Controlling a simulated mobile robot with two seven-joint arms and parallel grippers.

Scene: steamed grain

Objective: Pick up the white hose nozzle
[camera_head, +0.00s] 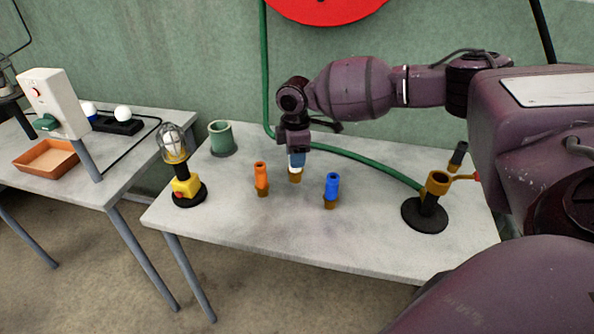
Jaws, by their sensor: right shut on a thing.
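The white hose nozzle (295,171) is between the orange and blue nozzles near the middle of the right table, slightly farther back. Only a narrow white band and its brass-coloured base show; my right gripper hides the upper part. My right gripper (297,160) points straight down and is shut on the white nozzle from above. The nozzle is upright, and I cannot tell whether its base touches the table. My left gripper is not in view.
An orange nozzle (261,178) and a blue nozzle (332,189) stand close by. A caged lamp (186,186) and green cup (222,138) are left. A green hose (368,160) runs behind to a brass fitting (437,184) on a black base. The front tabletop is clear.

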